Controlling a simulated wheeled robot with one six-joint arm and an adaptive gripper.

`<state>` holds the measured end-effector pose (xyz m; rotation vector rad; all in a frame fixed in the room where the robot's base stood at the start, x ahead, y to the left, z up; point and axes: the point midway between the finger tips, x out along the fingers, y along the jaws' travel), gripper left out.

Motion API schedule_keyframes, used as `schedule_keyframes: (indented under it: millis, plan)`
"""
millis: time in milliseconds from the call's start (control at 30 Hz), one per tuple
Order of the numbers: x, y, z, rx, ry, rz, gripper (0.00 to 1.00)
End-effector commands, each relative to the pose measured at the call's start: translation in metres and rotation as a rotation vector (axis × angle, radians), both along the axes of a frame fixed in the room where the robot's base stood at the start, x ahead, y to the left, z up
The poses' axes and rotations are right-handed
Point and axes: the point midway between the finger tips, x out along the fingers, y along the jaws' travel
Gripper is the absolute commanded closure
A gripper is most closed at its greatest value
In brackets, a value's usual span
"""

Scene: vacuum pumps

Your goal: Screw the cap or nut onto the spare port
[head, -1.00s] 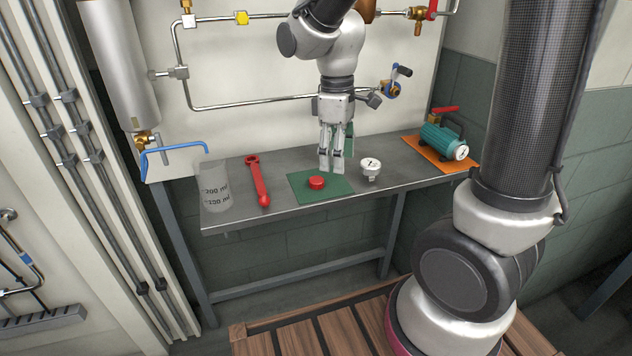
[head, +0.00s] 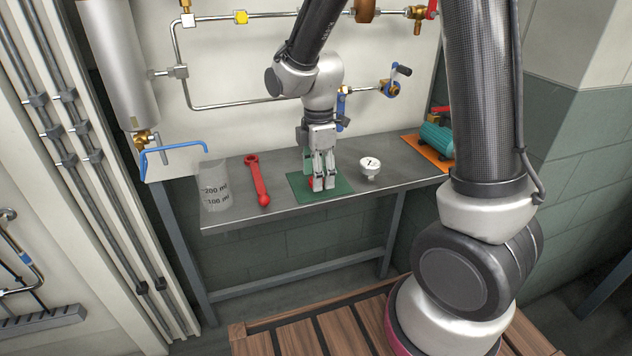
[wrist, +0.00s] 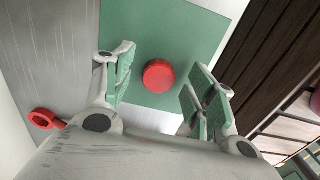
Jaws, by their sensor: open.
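A round red cap (wrist: 159,74) lies on a green mat (head: 343,188) on the steel bench. In the head view the cap (head: 311,182) is mostly hidden behind my fingers. My gripper (head: 323,186) points down over the mat at the cap. In the wrist view my gripper (wrist: 155,92) is open, with one green-padded finger to each side of the cap and a gap on both sides. I cannot tell how high the fingertips are above the mat. The spare port cannot be told for sure among the pipe fittings on the wall.
A teal pump (head: 437,137) is at the right end on an orange mat. Pipes with a blue-handled valve (head: 391,86) run along the wall.

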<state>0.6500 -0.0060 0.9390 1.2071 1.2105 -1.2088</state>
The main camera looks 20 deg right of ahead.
Motion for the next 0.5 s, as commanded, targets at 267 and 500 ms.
schedule_keyframes:
  millis: [267, 500]
  plan:
    - [-0.0001, 0.0, -0.0062, 0.0, -0.001, -0.001, 0.44]
    - [0.0, 0.0, -0.0059, 0.0, -0.001, -0.001, 0.84]
